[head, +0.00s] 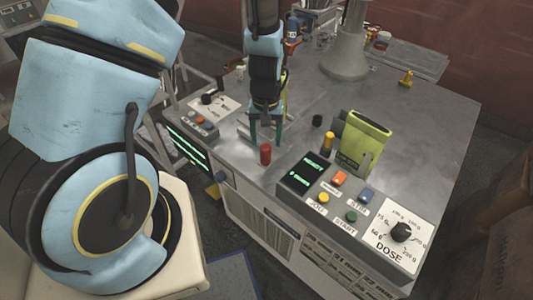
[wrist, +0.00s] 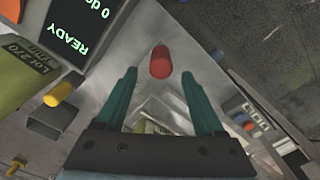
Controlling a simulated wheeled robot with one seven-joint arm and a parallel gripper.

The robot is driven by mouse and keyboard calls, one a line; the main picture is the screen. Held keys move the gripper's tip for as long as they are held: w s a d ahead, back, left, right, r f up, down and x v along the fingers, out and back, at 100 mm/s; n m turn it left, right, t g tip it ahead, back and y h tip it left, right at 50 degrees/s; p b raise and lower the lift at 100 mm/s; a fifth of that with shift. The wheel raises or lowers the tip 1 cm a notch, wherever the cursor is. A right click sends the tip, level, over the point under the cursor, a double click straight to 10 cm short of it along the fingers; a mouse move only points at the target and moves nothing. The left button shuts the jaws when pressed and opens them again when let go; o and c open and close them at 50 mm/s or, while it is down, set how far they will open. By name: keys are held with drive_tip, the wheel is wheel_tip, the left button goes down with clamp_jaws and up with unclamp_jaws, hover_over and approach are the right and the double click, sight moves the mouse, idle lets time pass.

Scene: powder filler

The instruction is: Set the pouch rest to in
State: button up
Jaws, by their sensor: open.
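My gripper (head: 266,139) is open and points down over the machine top. It also shows in the wrist view (wrist: 159,78), with its two teal fingers spread and nothing held. A red knob (head: 265,154) stands just in front of the fingers in the head view. In the wrist view the red knob (wrist: 160,62) sits centred just past the fingertips, apart from both. No label names the pouch rest, and I cannot tell its position. A yellow knob (head: 328,141) stands to the right, beside a green pouch (head: 370,133).
A control panel (head: 350,205) with a green display, several coloured buttons and a dose dial (head: 401,232) lies at the front right. A smaller panel (head: 207,117) with a black knob is at left. The right side of the metal top (head: 425,125) is mostly clear.

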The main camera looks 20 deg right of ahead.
sight(266, 154)
drive_tip(key=shift+f+p, duration=0.45)
drive_tip(key=shift+f, duration=3.1)
clamp_jaws()
